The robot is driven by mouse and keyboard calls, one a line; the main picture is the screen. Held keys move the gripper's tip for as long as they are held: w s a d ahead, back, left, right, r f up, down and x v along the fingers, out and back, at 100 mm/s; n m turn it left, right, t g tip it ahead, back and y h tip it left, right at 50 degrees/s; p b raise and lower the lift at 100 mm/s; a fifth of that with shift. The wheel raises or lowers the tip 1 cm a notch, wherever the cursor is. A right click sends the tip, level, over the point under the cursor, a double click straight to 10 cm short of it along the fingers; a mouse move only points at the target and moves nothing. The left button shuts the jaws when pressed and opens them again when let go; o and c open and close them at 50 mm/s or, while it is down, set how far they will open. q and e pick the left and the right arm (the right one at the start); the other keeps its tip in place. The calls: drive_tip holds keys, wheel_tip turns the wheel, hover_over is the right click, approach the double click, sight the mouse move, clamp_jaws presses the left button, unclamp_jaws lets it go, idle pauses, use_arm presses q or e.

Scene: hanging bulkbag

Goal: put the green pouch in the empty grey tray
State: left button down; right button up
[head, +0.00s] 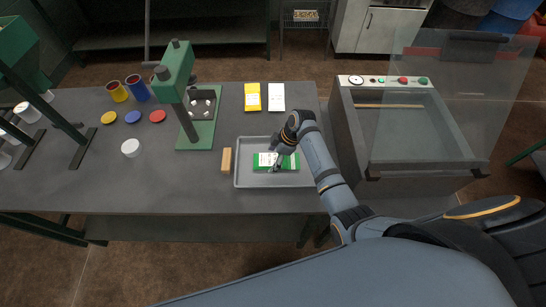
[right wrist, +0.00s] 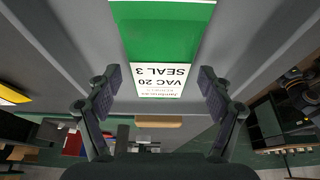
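The green pouch (head: 290,162) with a white label lies in the grey tray (head: 243,181) at the table's right front. In the right wrist view the pouch (right wrist: 168,30) is large and its label reads "VAC 20 SEAL 3". My right gripper (head: 277,161) is over the pouch and partly hides it in the head view. In the right wrist view its two fingers (right wrist: 160,80) are spread wide, with nothing held between them. Nothing else shows in the tray. My left gripper is not in view.
A wooden block (head: 226,161) lies just left of the tray. A yellow pouch (head: 252,97) and a white pouch (head: 277,97) lie behind it. A green press (head: 176,80) stands left of them. A grey machine with a clear raised lid (head: 450,90) stands at right.

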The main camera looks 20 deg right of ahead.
sight(285, 160)
idle(0.3)
drive_tip(key=b+v, duration=0.1)
drive_tip(key=v, duration=1.1)
drive_tip(key=shift+b, duration=0.4)
drive_tip(key=shift+s, duration=0.15)
